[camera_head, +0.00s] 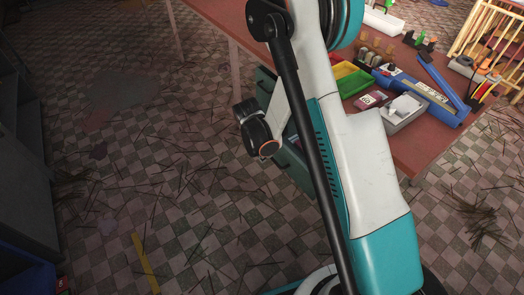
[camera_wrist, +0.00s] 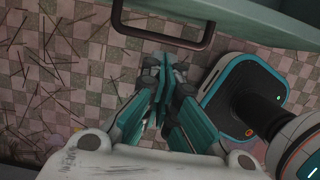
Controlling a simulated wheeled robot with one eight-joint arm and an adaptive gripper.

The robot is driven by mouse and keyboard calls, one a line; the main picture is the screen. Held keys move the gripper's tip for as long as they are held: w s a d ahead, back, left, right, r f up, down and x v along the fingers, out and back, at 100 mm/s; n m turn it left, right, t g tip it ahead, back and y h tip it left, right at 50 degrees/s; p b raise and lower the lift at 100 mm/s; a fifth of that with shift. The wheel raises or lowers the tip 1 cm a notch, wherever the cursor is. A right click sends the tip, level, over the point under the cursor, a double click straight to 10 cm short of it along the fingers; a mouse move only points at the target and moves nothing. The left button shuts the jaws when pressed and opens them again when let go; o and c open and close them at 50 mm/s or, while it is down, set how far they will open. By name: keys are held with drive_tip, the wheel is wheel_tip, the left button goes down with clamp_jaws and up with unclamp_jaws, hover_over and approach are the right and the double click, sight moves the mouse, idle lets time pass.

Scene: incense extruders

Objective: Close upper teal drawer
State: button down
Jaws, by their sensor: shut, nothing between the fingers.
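A teal drawer front (camera_wrist: 245,22) crosses the top of the wrist view, with a dark bar handle (camera_wrist: 165,42) on it. My gripper (camera_wrist: 163,66) is shut and empty, its fingertips just below the handle in the picture; I cannot tell whether they touch it. In the head view, teal drawer parts show under the table edge, one higher (camera_head: 264,84) and one lower (camera_head: 294,168). The lower one juts out from under the table. My arm covers much of the drawers, and I cannot tell how far the upper one stands open. My fingertips are hidden there.
The red-brown table (camera_head: 216,14) holds a green bin (camera_head: 355,83), a blue tool (camera_head: 425,95) and a grey device (camera_head: 404,111). Checkered floor (camera_head: 120,180) with scattered sticks is mostly open to the left. A dark cabinet (camera_head: 22,170) stands at the left edge.

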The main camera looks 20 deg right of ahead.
sight(273, 158)
drive_tip(key=d, duration=0.1)
drive_tip(key=w+d+f+b, duration=0.1)
drive_tip(key=d, duration=0.1)
drive_tip(key=shift+f, duration=0.2)
drive_tip(key=shift+w+d, duration=0.15)
drive_tip(key=shift+d, duration=0.3)
drive_tip(key=shift+d+r, duration=0.1)
